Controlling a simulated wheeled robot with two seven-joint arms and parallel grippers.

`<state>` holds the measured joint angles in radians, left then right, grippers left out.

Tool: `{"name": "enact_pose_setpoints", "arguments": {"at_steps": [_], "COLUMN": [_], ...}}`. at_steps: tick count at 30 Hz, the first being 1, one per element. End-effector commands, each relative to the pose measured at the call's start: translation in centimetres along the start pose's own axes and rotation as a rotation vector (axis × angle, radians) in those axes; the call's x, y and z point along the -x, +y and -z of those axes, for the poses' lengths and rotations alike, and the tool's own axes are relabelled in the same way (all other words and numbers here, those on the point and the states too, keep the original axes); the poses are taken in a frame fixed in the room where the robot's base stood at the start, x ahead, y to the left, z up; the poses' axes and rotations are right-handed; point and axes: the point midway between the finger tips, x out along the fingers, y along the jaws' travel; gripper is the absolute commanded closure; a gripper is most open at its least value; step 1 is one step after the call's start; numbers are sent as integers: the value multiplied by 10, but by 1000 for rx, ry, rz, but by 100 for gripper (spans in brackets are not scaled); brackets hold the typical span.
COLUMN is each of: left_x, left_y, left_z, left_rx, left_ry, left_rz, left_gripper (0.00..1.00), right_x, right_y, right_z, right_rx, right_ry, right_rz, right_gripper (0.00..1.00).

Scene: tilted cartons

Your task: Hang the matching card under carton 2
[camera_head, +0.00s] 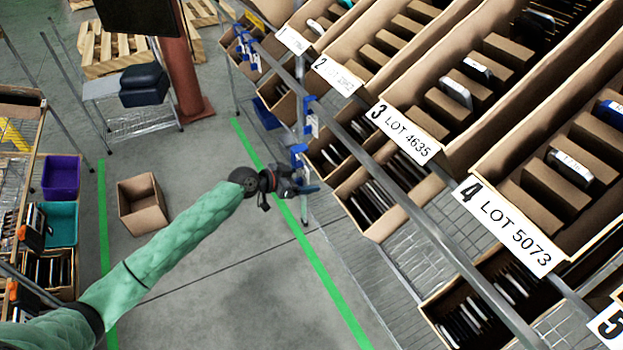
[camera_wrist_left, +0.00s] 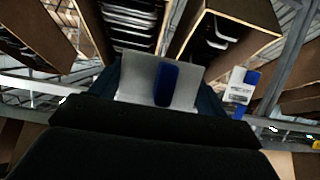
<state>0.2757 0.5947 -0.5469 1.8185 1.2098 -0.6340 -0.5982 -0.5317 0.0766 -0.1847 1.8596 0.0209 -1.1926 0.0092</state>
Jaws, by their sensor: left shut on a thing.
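Carton 2 (camera_head: 359,67) stands tilted on the upper shelf, with the white "2" label (camera_head: 337,75) on its front edge. My left gripper (camera_head: 303,186) is out in front of the rack, below and left of that label. It is shut on a pale card with a blue part (camera_wrist_left: 165,85), which shows between the fingers in the left wrist view. Its print cannot be read. A white tag with a blue clip (camera_wrist_left: 240,92) is beside it on the right in that view. In the head view, blue clips with white tags (camera_head: 311,122) are near the rail. My right gripper is not in view.
Cartons labelled 3 (camera_head: 404,131) and 4 (camera_head: 503,226) run down to the right. A grey rail (camera_head: 420,215) runs along the rack front, above lower bins (camera_head: 377,233) of dark items. An open box (camera_head: 142,205) stands on the floor at left.

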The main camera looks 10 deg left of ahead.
Motion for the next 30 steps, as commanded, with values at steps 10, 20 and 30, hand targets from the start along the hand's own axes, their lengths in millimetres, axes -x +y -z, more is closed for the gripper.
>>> {"name": "enact_pose_setpoints", "arguments": {"at_steps": [10,20,30], "left_x": [0,-9,-19], "left_y": [1,0,1], "left_z": [1,5,9], "left_rx": [1,0,1], "left_ry": [0,0,1], "left_rz": [-1,0,-1], "left_gripper": [56,56,56], "right_x": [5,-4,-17], "right_y": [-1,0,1], "right_z": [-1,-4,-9], "right_rx": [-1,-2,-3], "right_ry": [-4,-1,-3], "right_rz": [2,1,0], "right_gripper": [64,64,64]}}
